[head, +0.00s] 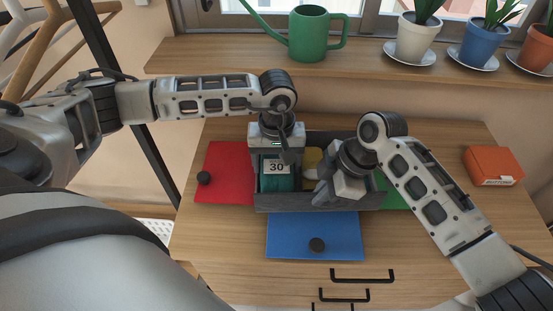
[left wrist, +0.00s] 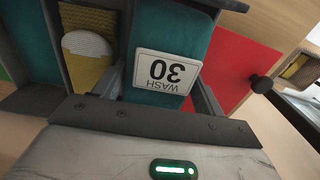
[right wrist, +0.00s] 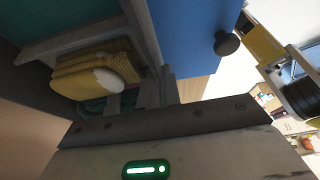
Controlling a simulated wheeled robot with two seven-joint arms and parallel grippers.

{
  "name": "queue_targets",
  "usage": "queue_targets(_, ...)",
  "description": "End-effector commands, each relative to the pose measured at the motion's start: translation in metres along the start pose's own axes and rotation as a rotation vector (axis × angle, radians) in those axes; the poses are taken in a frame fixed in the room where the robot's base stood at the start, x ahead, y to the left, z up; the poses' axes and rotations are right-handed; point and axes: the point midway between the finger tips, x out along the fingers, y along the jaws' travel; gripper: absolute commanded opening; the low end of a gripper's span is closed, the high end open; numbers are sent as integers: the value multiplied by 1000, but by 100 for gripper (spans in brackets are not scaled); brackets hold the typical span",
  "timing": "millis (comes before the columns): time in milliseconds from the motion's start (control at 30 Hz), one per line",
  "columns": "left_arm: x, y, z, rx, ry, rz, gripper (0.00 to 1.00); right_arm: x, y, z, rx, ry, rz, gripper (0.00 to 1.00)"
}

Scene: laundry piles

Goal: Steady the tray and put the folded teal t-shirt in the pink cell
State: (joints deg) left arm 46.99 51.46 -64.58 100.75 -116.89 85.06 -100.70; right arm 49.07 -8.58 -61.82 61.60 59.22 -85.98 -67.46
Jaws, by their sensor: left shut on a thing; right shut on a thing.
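The folded teal t-shirt (head: 279,183) has a white "WASH 30" label and shows at the left cell of the grey tray (head: 312,202). I cannot tell whether it rests on the cell floor. My left gripper (head: 277,155) is shut on it from above; the shirt also shows between the fingers in the left wrist view (left wrist: 166,40). My right gripper (head: 322,193) points down at the tray's front side and is shut on the grey tray wall, seen in the right wrist view (right wrist: 144,38). No pink shows in any view.
A folded yellow cloth (head: 312,158) lies in the tray's middle. Red (head: 222,170), blue (head: 315,235) and green (head: 397,194) panels surround the tray, the red and blue with black knobs. An orange box (head: 492,166) stands at the right. A green watering can (head: 313,35) stands on the shelf behind.

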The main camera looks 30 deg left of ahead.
Motion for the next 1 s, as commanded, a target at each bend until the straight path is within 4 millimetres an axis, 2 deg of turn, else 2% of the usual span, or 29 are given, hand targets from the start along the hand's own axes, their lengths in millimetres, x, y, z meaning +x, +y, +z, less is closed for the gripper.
queue_targets(367,8,0,0,0,-1,0,44,0,0,0,0,1,1,0)
queue_targets(400,8,0,0,0,0,0,76,0,0,0,0,1,1,0)
queue_targets(467,8,0,0,0,0,0,93,0,0,0,-1,1,1,0)
queue_targets(500,8,0,0,0,0,0,96,0,0,0,-1,1,1,0)
queue_targets(767,7,0,0,0,-1,0,96,0,0,-1,-1,1,1,0)
queue_targets(1000,-9,0,0,-1,1,1,96,0,0,-1,-1,1,1,0)
